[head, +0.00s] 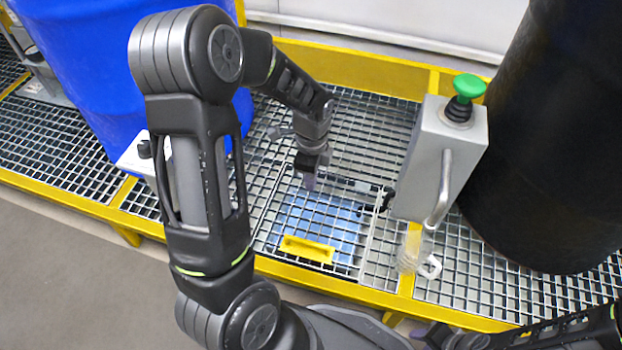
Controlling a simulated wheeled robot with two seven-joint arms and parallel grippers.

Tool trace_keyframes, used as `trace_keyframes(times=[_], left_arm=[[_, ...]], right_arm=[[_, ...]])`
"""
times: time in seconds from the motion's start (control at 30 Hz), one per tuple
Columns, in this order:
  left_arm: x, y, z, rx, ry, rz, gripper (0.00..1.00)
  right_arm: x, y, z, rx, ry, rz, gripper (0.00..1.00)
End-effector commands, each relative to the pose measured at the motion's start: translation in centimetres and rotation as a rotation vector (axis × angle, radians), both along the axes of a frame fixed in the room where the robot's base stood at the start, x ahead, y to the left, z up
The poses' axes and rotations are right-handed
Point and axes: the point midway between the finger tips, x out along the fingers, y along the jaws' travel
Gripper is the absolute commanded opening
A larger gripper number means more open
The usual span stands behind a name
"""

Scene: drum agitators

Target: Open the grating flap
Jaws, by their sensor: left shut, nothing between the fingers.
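The grating flap (345,262) is a framed panel of metal mesh in the walkway grating. It lies flat, level with the grating around it, and a blue surface shows below its bars. A yellow handle plate (307,249) sits at its near edge. My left gripper (310,181) is shut and empty. It points down over the far part of the flap, away from the yellow handle; I cannot tell whether it touches the mesh. My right gripper (432,333) is low at the bottom edge, in front of the platform, partly cut off, and its fingers are unclear.
A grey control box (440,160) with a green mushroom button (468,88) stands right of the flap. A black drum (550,140) is behind it on the right, a blue drum (90,60) at the left. A yellow frame (345,287) edges the platform; floor (60,260) at front left is clear.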

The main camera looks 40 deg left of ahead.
Motion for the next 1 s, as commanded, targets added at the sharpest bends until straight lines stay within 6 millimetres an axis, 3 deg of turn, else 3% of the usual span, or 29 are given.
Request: trace_keyframes(times=[0.43, 0.77, 1.0], left_arm=[[0.0, 0.0, 0.0, 0.0, 0.0, 0.0, 0.34], [0.0, 0.0, 0.5, 0.0, -0.001, 0.0, 0.34], [0.2, 0.1, 3.9, 0.0, -0.003, 0.0, 0.34]], right_arm=[[0.0, 0.0, 0.0, 0.0, 0.0, 0.0, 0.36], [0.0, 0.0, 0.3, 0.0, 0.001, 0.0, 0.36], [-0.3, 0.0, 1.8, 0.002, 0.007, 0.004, 0.36]])
